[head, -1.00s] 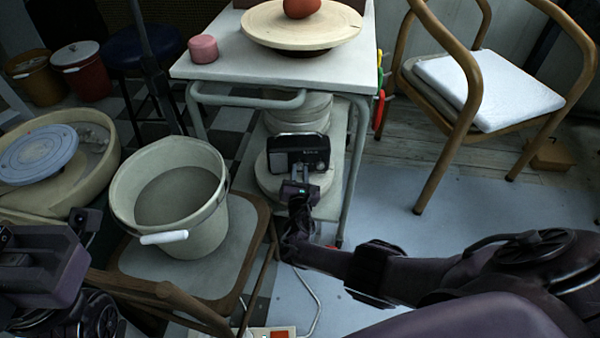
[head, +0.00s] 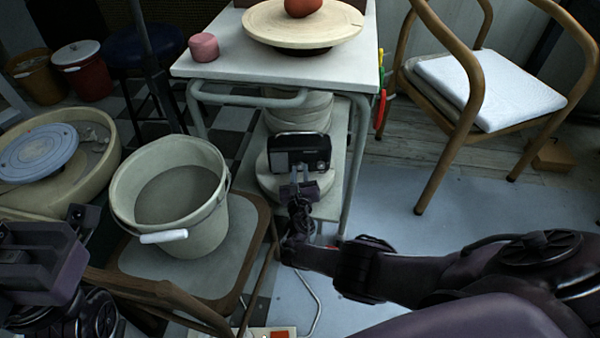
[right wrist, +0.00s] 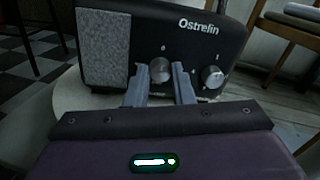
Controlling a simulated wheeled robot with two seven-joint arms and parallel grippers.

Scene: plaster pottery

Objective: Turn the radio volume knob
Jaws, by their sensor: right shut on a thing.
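The black radio (head: 299,156) stands on a round pale slab on the lower shelf of the white trolley. In the right wrist view the radio (right wrist: 205,48) shows a grey speaker panel at left and the name "Ostrelin". It has two silver knobs on its front: a left knob (right wrist: 160,69) and a right knob (right wrist: 212,77). My right gripper (right wrist: 160,80) has its fingers on either side of the left knob, shut on it. In the head view my right gripper (head: 299,176) is at the radio's front. My left gripper (head: 60,225) is at the lower left, away from the radio; its fingertips are unclear.
The trolley top (head: 225,70) overhangs the shelf, with a potter's wheel (head: 270,28) on it. A grey bucket (head: 200,235) stands on a chair (head: 240,270) left of my right arm. A wooden chair (head: 490,90) is at right. The blue-grey floor between is clear.

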